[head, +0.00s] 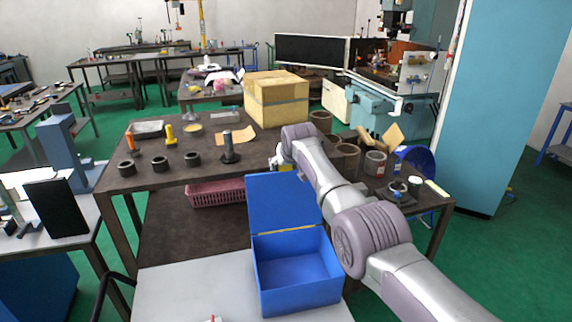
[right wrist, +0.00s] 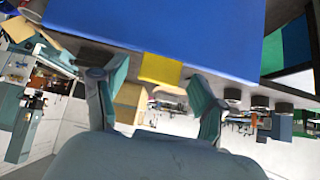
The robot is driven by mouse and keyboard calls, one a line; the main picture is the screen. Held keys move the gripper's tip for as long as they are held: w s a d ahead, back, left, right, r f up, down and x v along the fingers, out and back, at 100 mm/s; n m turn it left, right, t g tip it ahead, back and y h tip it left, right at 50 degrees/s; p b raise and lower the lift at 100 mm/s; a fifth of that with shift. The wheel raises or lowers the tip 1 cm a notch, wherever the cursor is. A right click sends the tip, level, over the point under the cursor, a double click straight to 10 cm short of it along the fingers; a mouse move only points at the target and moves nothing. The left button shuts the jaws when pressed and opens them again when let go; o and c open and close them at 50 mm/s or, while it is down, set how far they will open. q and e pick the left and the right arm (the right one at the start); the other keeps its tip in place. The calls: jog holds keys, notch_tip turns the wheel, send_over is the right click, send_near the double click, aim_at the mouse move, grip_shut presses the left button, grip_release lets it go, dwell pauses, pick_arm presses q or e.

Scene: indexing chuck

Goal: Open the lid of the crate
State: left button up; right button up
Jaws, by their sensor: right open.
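The blue crate (head: 297,290) stands on the light grey top in the lower middle of the head view. Its blue lid (head: 284,206) stands raised at the back, and the empty inside shows. My right gripper (head: 277,161) is at the lid's upper edge, partly hidden by my own arm. In the right wrist view my right gripper (right wrist: 158,80) is open, its two fingers apart. The lid (right wrist: 170,25) fills the top there, with a yellow tab (right wrist: 160,69) on its edge between the fingers. I cannot tell whether they touch it. My left gripper is not in view.
A dark workbench (head: 140,178) behind the crate holds black rings (head: 160,163), cans (head: 375,163) and a cardboard box (head: 277,98). A pink basket (head: 217,193) sits below it. The grey top (head: 190,287) left of the crate is mostly clear.

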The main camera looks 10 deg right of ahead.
jog(key=v, duration=1.2)
jog(key=shift+d, duration=0.1)
